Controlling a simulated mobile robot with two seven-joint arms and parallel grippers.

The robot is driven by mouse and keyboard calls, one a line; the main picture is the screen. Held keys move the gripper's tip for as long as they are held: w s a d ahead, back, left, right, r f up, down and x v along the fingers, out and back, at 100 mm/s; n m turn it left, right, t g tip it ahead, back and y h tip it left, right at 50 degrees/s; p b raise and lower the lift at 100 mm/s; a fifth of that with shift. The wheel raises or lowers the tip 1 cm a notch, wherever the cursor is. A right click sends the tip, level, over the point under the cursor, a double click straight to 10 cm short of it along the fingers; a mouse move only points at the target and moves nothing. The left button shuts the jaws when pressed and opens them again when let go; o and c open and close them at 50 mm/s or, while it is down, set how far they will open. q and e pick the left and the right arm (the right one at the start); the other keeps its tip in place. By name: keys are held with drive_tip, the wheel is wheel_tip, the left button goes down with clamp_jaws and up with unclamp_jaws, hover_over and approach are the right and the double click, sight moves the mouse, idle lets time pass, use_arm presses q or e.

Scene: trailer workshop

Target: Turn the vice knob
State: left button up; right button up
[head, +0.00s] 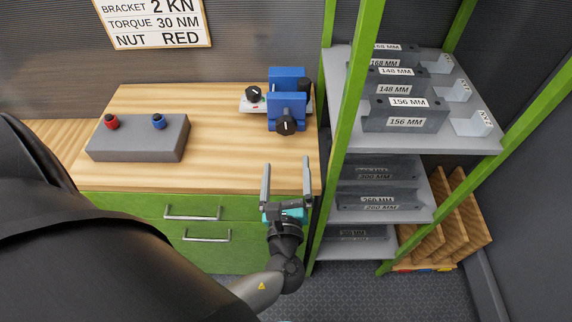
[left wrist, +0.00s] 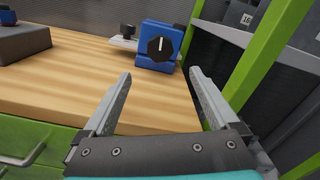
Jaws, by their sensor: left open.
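The blue vice (head: 287,101) stands at the back right of the wooden bench top. Its black knob (head: 287,126) is on the front face, towards me. In the left wrist view the knob (left wrist: 160,48) has a white line standing about upright. My left gripper (head: 287,178) is open and empty at the bench's front edge, in front of the knob and apart from it. In the left wrist view its two fingers (left wrist: 162,88) are spread wide, with the vice beyond and between them. My right gripper is not in view.
A grey block (head: 140,143) with a red knob (head: 111,121) and a blue knob (head: 159,121) sits on the left of the bench. A small dial (head: 253,94) is beside the vice. A green-framed shelf (head: 345,120) with labelled grey brackets stands close on the right.

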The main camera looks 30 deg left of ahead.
use_arm(q)
drive_tip(key=v, duration=0.5)
idle(0.4)
drive_tip(key=s+f+n+g+h+b, duration=0.1)
drive_tip(key=s+f+n+g+h, duration=0.25)
drive_tip(key=f, duration=1.05)
drive_tip(key=s+f+n+g+h, duration=0.1)
drive_tip(key=s+f+n+g, duration=0.35)
drive_tip(key=f, duration=0.85)
drive_tip(key=s+f+n+g+h, duration=0.2)
drive_tip(key=s+f+n+g, duration=0.1)
drive_tip(key=s+f+n, duration=0.4)
drive_tip(key=s+f+n+g+h+b, duration=0.1)
drive_tip(key=s+f+n, duration=0.5)
drive_tip(key=s, duration=0.6)
drive_tip(key=shift+s+f+n+g+h, duration=0.3)
drive_tip(key=shift+n+g+h, duration=0.55)
drive_tip(key=shift+n+g, duration=0.4)
drive_tip(key=shift+d, duration=0.1)
